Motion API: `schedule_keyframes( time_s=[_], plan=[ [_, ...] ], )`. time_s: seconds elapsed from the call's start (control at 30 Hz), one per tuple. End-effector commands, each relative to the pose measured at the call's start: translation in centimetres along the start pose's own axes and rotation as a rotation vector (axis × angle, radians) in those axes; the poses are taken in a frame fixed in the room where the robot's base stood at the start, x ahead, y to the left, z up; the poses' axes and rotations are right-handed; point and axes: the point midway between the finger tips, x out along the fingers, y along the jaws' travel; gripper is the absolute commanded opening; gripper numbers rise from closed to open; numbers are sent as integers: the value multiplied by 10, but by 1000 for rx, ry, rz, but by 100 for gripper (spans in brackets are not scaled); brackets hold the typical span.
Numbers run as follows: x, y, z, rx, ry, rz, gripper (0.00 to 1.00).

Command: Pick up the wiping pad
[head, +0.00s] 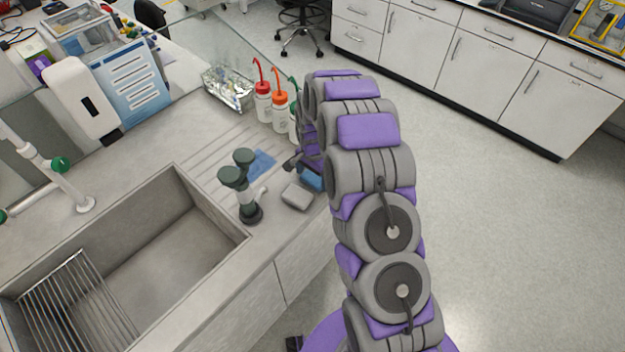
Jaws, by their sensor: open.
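Several pad-like items lie on the counter right of the sink, and I cannot tell for certain which is the wiping pad. A small blue block (311,180) sits near the counter's front edge, partly hidden by my arm. A light grey block (297,197) lies just in front of it, to its lower left. A flat blue cloth (261,164) lies further back on the ribbed drainboard. My gripper (296,164) is open, just behind the blue block and close to it. My arm hides much of it. Whether it touches the block is unclear.
A dark green-topped fixture (242,187) stands beside the grey block. Wash bottles with red (263,101) and orange (280,112) tops stand behind my gripper, near a foil-lined tray (229,90). The sink (150,245) opens at left. The floor at right is clear.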

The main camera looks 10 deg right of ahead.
Motion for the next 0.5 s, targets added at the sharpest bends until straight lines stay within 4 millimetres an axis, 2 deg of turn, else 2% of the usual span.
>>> schedule_keyframes(
  time_s=[0.07, 0.43, 0.5],
  plan=[
    [0, 0, -1, 0, -1, 0, 98],
    [0, 0, 0, 0, 0, 0, 63],
    [0, 0, 0, 0, 0, 1, 61]
  ],
)
